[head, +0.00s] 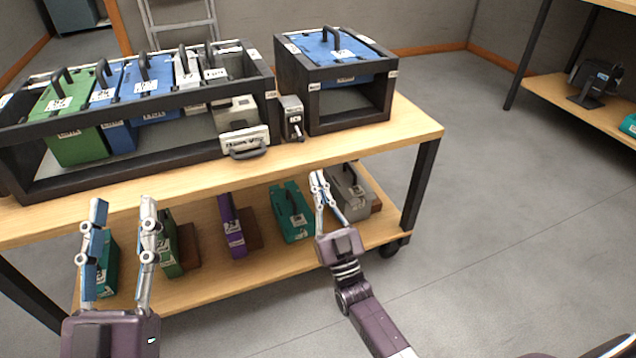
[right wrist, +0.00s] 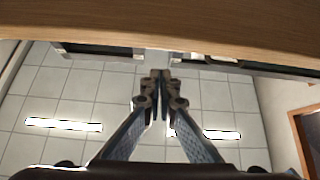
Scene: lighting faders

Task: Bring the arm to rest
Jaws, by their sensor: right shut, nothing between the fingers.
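My right gripper (head: 320,178) is in front of the cart's near edge, with its fingers pointing up and brought together. In the right wrist view its fingertips (right wrist: 160,76) meet with nothing between them, below the edge of a wooden board (right wrist: 160,20). In the head view it covers part of the gap between a teal case and a grey case on the lower shelf. My left gripper (head: 123,205) is at the lower left, its two fingers apart and empty, in front of the cart's lower shelf.
The cart's wooden top (head: 415,125) bears a long black rack (head: 110,178) of green, blue and grey modules and a smaller black frame (head: 350,122) with a blue one. A teal case (head: 291,212) and several others stand below. Grey floor (head: 500,230) is clear at right.

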